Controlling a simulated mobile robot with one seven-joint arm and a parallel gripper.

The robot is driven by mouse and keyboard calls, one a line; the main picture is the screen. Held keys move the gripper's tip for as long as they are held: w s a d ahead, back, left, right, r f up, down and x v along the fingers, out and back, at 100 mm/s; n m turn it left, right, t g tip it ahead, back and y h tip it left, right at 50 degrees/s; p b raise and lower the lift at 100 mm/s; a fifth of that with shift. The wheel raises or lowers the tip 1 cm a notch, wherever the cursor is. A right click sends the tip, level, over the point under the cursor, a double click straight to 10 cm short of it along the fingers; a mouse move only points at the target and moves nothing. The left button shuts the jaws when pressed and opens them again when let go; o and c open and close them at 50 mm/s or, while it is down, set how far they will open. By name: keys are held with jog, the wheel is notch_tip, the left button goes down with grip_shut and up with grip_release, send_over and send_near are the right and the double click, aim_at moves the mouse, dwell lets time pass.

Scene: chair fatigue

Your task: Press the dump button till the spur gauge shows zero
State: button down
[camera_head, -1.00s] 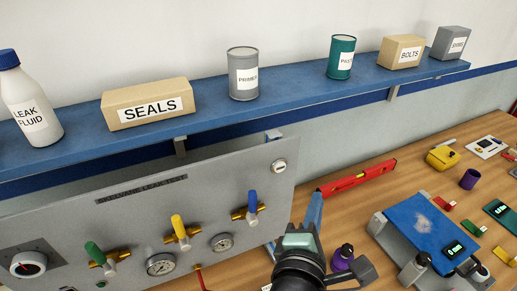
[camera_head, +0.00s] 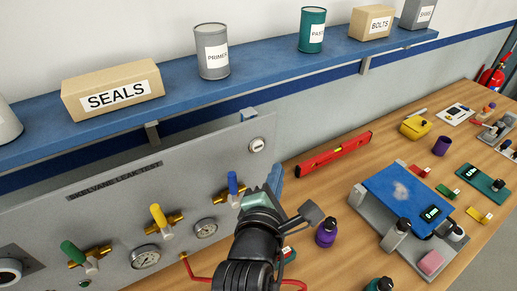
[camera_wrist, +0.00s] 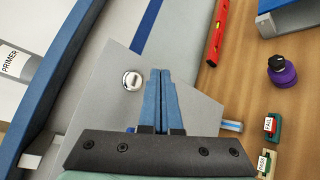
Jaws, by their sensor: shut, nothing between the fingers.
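My gripper (camera_head: 275,172) is shut and empty in front of the panel's right end. Its two blue fingers lie together in the wrist view (camera_wrist: 160,74). The grey panel (camera_head: 120,205) carries green, yellow and blue valve handles. Two small round gauges, a left one (camera_head: 145,256) and a right one (camera_head: 205,228), sit below the handles; their readings are too small to make out. A round silver fitting (camera_head: 257,145) is at the panel's upper right; it also shows left of my fingertips in the wrist view (camera_wrist: 132,80). I cannot tell which part is the dump button or spur gauge.
A blue shelf (camera_head: 190,97) with boxes and cans runs above the panel. A red level (camera_head: 333,155) lies on the wooden bench. A purple bottle (camera_head: 326,234) and a blue-topped stand (camera_head: 395,190) are to the right. Bench space between level and stand is clear.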

jog(key=shift+w+a, duration=0.65)
jog(key=shift+w, duration=0.3)
jog(key=shift+w+a, duration=0.65)
jog(key=shift+w, duration=0.25)
jog(key=shift+w+a, duration=0.1)
dwell(0.6)
jog(key=shift+w+a, duration=0.2)
jog(key=shift+w, duration=0.05)
jog(key=shift+w+a, duration=0.2)
jog(key=shift+w, duration=0.1)
dwell(0.7)
jog(key=shift+s, duration=0.1)
jog(key=shift+s+d+p, duration=0.5)
jog(key=shift+s+p, duration=0.1)
jog(key=shift+s+d+p, duration=0.65)
jog(key=shift+s+d, duration=0.1)
jog(key=shift+s, duration=0.25)
jog(key=shift+s+d+p, duration=0.6)
jog(key=shift+s+d, duration=0.1)
jog(key=shift+s, duration=0.3)
